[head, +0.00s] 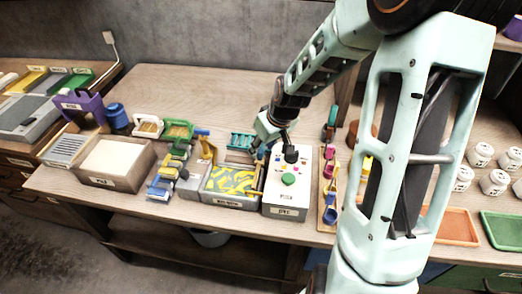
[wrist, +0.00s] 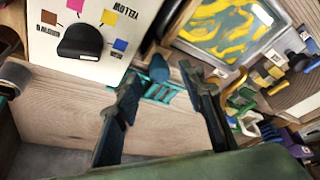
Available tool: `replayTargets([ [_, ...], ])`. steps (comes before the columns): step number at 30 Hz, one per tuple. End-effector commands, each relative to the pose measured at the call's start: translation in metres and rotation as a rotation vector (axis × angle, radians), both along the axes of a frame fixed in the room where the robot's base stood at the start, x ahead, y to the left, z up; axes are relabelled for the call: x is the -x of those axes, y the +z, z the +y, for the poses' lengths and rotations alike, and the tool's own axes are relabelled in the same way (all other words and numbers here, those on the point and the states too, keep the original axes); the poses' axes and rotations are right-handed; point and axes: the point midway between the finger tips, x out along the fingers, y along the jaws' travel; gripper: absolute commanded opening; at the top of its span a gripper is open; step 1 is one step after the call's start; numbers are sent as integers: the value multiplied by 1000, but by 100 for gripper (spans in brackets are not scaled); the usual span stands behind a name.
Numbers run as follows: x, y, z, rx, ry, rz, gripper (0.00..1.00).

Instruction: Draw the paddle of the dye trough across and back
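The dye trough (head: 228,196) is a shallow grey tray with yellow and grey swirls, at the bench front in the head view. Part of it shows at the top of the wrist view (wrist: 225,32). A thin orange-yellow bar (head: 258,177) stands along its right side; it may be the paddle, but I cannot tell for sure. My gripper (head: 274,152) is above the bench, behind the trough and the white box. In the wrist view my gripper (wrist: 158,78) has its two dark fingers apart, with nothing visibly held between them.
The white box (head: 286,200) with a green button and dark knob stands right of the trough. A teal rack (head: 241,141) lies behind the trough. A narrow tray (head: 327,215) of coloured items lies right. Bare bench lies behind.

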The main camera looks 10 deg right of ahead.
Motion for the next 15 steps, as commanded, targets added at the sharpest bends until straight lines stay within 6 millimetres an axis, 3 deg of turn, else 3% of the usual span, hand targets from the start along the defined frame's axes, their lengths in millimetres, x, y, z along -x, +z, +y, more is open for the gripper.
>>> replayTargets([
  [6, -8, -18, 3, 1, 1, -2, 37],
  [15, -9, -20, 3, 2, 0, -2, 37],
])
